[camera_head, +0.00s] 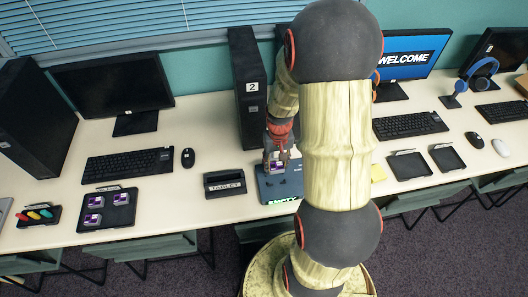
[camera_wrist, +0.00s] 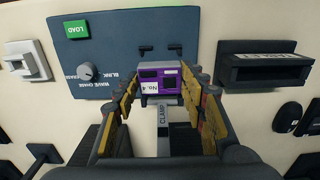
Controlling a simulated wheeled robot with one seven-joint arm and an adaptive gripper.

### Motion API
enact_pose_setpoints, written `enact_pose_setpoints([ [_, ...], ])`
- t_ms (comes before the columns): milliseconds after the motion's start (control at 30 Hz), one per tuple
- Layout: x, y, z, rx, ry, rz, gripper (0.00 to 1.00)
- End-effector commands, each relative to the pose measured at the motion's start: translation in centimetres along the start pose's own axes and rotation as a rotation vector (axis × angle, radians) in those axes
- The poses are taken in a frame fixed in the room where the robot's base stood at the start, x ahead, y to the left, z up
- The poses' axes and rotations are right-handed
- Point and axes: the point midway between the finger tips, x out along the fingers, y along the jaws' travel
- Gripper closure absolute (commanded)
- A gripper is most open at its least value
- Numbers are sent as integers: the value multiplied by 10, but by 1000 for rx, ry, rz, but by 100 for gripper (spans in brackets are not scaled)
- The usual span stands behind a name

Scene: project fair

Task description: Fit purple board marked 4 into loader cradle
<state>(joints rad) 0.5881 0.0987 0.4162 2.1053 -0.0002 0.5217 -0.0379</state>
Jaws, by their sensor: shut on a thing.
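My gripper (camera_head: 277,150) reaches down over the blue loader panel (camera_head: 280,184) at the front of the table. In the wrist view its two fingers are shut on the purple board (camera_wrist: 160,82), which carries a white label reading "No. 4". The board is above the loader panel (camera_wrist: 120,45), near a white strip marked CLAMP (camera_wrist: 163,118). The panel has a green LOAD button (camera_wrist: 77,29) and a grey knob (camera_wrist: 86,72). The cradle is mostly hidden behind the board and fingers, so I cannot tell whether the board touches it. In the head view the board (camera_head: 275,168) shows small.
A black tray (camera_head: 121,221) at left holds several purple boards. A TABLET stand (camera_head: 224,183) is left of the loader. A black tower marked 2 (camera_head: 248,80) stands behind. Empty dark trays (camera_head: 409,166) lie at right.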

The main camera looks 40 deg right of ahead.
Motion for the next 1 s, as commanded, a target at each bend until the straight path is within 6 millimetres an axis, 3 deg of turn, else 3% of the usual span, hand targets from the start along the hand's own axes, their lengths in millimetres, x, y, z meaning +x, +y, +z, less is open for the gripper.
enact_pose_setpoints([
  [267,10,0,0,0,-1,0,82],
  [700,44,0,0,0,-1,0,82],
  [1000,48,0,0,0,0,0,82],
])
